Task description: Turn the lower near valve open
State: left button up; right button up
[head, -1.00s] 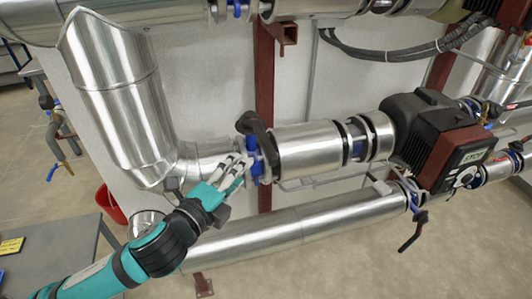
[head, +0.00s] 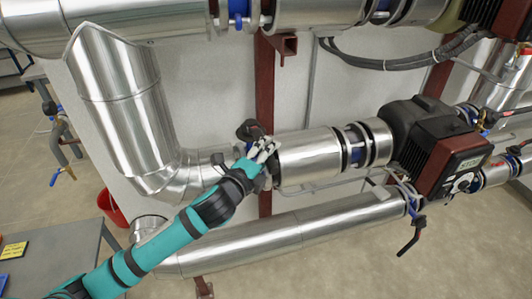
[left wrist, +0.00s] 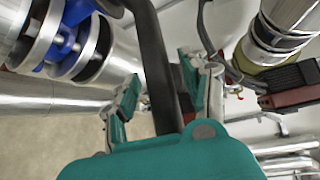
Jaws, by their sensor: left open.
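The lower near valve sits in the lower insulated pipe, left of the pump; its black lever handle (head: 248,130) shows just behind my left gripper. My left gripper (head: 264,149) reaches in front of the valve and hides most of its blue body. In the left wrist view, the long black handle (left wrist: 153,60) runs between the two spread fingers of the left gripper (left wrist: 157,88). The fingers stand apart on either side of it; I cannot tell whether either touches it. The blue valve body (left wrist: 62,42) shows at upper left between metal flanges. My right gripper is not in view.
A dark pump with a red front (head: 455,158) is to the right. Another silver pipe (head: 300,228) runs below the valve. A red-brown post (head: 265,85) stands behind. A grey table (head: 50,245) and a red bucket (head: 110,207) are at left.

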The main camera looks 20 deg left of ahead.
pick_arm(q)
grip_shut()
dwell(0.6)
